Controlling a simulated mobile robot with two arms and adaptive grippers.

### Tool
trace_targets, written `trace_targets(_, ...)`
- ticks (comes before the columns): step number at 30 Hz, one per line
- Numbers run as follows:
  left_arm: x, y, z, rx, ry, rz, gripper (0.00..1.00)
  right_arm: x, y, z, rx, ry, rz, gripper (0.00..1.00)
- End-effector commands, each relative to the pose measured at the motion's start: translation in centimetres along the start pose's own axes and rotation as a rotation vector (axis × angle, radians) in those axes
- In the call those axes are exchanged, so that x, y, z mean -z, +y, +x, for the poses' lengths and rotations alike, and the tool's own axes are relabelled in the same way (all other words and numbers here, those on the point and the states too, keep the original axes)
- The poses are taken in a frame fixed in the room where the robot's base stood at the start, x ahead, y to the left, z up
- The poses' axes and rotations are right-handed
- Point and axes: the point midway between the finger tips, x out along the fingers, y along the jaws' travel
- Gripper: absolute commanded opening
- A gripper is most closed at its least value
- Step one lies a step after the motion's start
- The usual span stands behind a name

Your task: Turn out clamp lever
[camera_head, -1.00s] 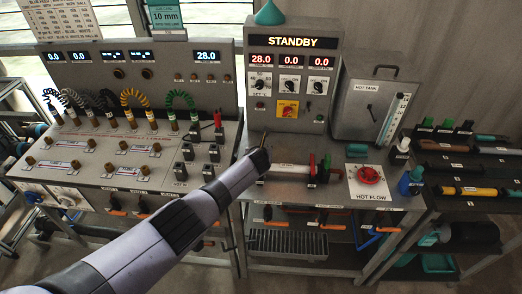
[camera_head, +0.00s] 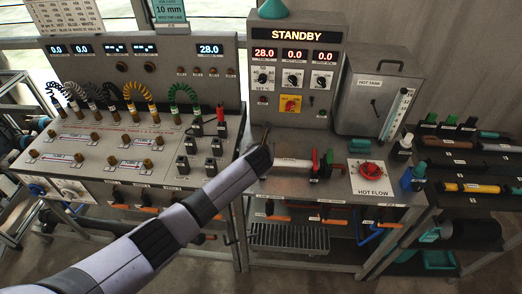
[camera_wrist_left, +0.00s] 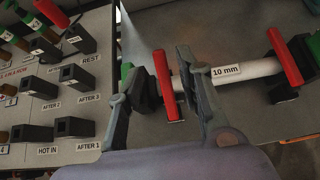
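A white pipe section labelled 10 mm (camera_wrist_left: 240,71) lies between two clamps with red levers. The left red clamp lever (camera_wrist_left: 163,84) stands across the pipe's left end, beside a black and green fitting. The right red clamp lever (camera_wrist_left: 285,56) is at the other end. My left gripper (camera_wrist_left: 158,90) is open, with one finger on each side of the left lever and no visible grip on it. In the head view my left gripper (camera_head: 265,138) is at the left end of the white pipe (camera_head: 293,165) and hides the left lever. My right gripper is not in view.
A red hot-flow knob (camera_head: 371,169) and a blue bottle (camera_head: 412,179) stand right of the pipe. The panel with sockets and coiled leads (camera_head: 120,150) is on the left. The STANDBY control box (camera_head: 292,70) rises behind. Tubes lie on a dark rack (camera_head: 465,170) at far right.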

Motion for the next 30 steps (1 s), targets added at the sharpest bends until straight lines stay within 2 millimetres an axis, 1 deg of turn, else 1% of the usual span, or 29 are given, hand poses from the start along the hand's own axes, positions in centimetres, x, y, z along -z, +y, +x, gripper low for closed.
trace_targets(9,0.0,0.0,-4.1,0.002,-0.001,0.0,0.33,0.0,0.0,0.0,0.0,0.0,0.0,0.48)
trace_targets(15,0.1,0.0,-5.9,0.0,0.0,0.001,0.33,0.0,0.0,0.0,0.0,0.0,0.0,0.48)
trace_targets(20,0.1,0.0,-6.5,-0.001,0.001,0.0,0.33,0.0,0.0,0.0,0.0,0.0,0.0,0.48)
trace_targets(27,0.1,0.0,-6.5,-0.001,0.001,0.0,0.33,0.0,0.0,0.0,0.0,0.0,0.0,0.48)
trace_targets(30,0.2,-0.1,-6.5,0.005,0.001,-0.015,0.27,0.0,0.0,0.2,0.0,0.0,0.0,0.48)
